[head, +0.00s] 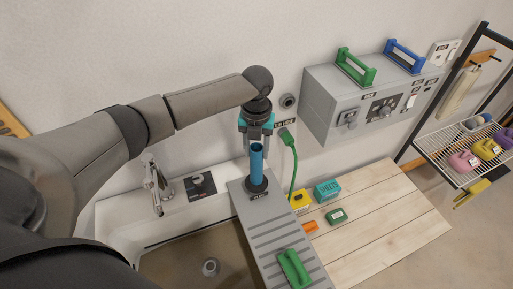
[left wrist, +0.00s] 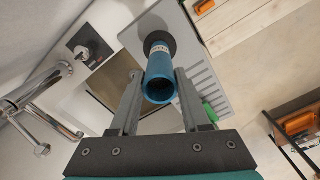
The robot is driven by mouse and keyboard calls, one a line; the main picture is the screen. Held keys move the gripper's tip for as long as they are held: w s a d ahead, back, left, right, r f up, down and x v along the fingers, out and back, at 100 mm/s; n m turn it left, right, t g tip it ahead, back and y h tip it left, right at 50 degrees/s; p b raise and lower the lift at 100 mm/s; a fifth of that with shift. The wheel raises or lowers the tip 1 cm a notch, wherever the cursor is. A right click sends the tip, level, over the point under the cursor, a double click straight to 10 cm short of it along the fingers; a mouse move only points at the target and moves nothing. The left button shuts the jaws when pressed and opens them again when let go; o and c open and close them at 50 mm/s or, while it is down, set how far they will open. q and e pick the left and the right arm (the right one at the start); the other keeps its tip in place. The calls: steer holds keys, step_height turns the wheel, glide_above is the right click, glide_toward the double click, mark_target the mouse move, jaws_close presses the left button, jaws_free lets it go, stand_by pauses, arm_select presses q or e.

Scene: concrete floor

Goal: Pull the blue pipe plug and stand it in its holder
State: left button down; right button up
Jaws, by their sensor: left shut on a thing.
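The blue pipe plug (head: 256,163) is an upright blue tube with an open top. Its lower end is at a round black holder (head: 257,189) on the grey ribbed drainboard; I cannot tell how deep it sits. My left gripper (head: 257,143) points down from above and is shut on the plug's upper part. In the left wrist view the plug (left wrist: 160,78) is between the two grey fingers, with the black holder (left wrist: 160,42) behind it. A round grey pipe opening (head: 288,101) is on the wall, right of the gripper. My right gripper is not in view.
A sink (head: 180,262) with a tap (head: 157,185) lies left of the drainboard (head: 275,222). A green hose (head: 294,170) hangs close right. Small boxes sit on the wooden bench (head: 385,215) below a grey wall cabinet (head: 340,100).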

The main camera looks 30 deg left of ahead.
arm_select(q)
steer(key=shift+p, duration=0.8)
stand_by(1.3)
steer(key=shift+f+b, duration=0.9)
steer(key=shift+f, duration=0.65)
steer(key=shift+c, duration=1.5)
jaws_free()
step_height(320, 180, up, 15)
steer(key=shift+r+b, duration=0.15)
steer(key=shift+b, duration=0.25)
steer(key=shift+s+d, duration=0.1)
